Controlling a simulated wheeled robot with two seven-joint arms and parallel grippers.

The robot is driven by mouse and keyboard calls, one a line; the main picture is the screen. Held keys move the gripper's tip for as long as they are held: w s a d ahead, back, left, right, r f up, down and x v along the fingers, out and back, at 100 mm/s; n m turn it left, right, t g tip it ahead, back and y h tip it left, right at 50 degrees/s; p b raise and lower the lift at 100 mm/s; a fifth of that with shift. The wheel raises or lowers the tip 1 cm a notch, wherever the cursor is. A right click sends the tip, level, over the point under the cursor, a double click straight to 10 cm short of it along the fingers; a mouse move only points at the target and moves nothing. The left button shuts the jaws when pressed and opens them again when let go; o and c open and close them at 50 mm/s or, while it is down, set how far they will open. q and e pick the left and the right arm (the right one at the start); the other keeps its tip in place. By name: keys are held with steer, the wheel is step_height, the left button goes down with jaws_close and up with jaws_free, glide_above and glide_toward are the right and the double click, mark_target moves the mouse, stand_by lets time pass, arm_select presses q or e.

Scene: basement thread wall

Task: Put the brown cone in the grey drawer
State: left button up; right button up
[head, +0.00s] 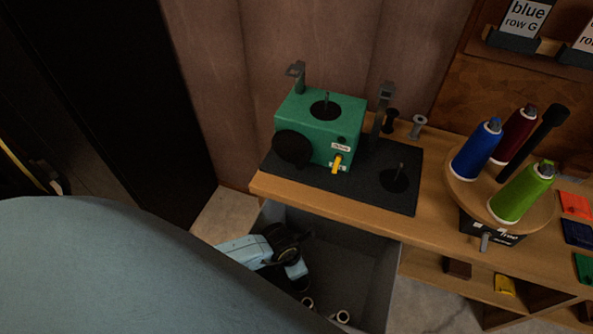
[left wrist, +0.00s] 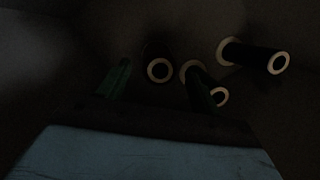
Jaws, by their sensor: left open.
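The grey drawer (head: 340,232) is pulled open below the bench top in the head view. My left gripper (head: 303,262) is open inside the drawer, partly hidden by its own arm. The left wrist view is very dark. It shows several dark spools with pale ends, one (left wrist: 158,68) ahead of the gripper and one (left wrist: 255,56) to the right. I see nothing clearly held. A dark red-brown cone (head: 517,132) stands on the round wooden stand (head: 486,213), behind the blue and green cones. I cannot tell whether it is the brown cone. My right gripper is not in view.
A green machine (head: 320,110) on a black mat (head: 345,185) stands on the bench above the drawer. The blue cone (head: 476,150) and green cone (head: 523,193) share the stand with a black post. Spool ends (head: 343,316) show on the drawer floor. My large blue arm covers the lower left.

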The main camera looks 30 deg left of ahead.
arm_select(q)
steer(key=p+v, duration=0.3)
steer(key=v, duration=0.3)
steer(key=shift+r, duration=0.4)
steer(key=p+v, duration=0.2)
steer(key=v, duration=0.4)
steer(key=shift+r, duration=0.25)
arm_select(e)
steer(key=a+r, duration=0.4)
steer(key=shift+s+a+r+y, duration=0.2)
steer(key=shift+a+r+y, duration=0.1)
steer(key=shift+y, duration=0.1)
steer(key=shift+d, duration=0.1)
